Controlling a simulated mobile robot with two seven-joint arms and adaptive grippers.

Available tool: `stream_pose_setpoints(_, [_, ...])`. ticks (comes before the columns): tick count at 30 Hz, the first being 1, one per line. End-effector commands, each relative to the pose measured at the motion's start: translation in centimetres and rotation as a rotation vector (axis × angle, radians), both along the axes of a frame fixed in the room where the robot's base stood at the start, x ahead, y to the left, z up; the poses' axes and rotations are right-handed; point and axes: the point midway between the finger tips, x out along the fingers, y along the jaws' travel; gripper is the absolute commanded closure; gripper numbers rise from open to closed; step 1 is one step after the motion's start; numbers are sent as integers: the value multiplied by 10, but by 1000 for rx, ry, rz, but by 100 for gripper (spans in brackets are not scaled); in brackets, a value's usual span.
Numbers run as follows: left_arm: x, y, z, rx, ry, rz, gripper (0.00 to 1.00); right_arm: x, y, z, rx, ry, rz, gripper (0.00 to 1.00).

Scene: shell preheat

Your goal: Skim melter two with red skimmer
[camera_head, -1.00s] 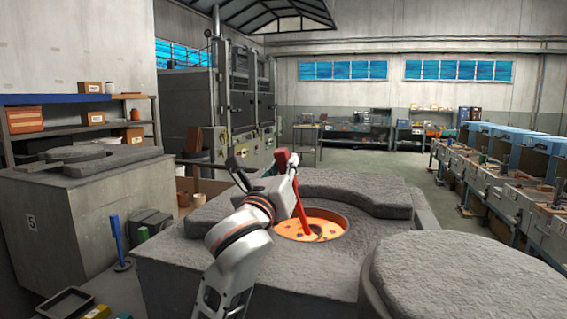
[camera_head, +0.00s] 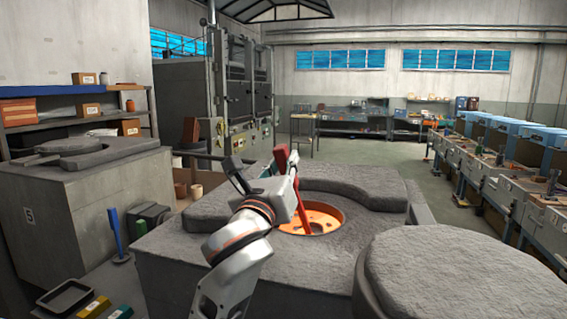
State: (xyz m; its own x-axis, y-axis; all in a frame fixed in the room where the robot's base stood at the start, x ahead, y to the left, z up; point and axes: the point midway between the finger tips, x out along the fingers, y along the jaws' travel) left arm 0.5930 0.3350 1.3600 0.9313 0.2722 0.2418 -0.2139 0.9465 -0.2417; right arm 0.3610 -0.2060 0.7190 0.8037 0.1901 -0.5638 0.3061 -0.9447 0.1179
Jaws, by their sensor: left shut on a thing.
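The red skimmer (camera_head: 301,211) slants down into the round opening of the melter (camera_head: 165,246) in front of me. Its lower end meets the glowing orange melt (camera_head: 322,217), which carries darker patches. My left gripper (camera_head: 288,163) is shut on the upper part of the skimmer's handle, above the opening's left side. The gripper's body hides part of the handle and the opening's near left rim. My right gripper is not in view.
A grey lid (camera_head: 345,187) lies behind the opening. Another round-topped block (camera_head: 450,270) stands at the near right. A block marked 5 (camera_head: 70,215) stands at the left, with a blue-handled tool (camera_head: 115,232) beside it. A black tray (camera_head: 65,297) is at the lower left.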

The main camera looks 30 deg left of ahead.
Motion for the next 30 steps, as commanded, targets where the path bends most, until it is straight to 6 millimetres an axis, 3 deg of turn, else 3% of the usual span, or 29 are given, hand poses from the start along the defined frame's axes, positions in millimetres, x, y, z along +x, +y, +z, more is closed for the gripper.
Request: stream_pose_setpoints(30, [59, 15, 1, 0, -2, 0, 100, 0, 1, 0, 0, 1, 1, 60])
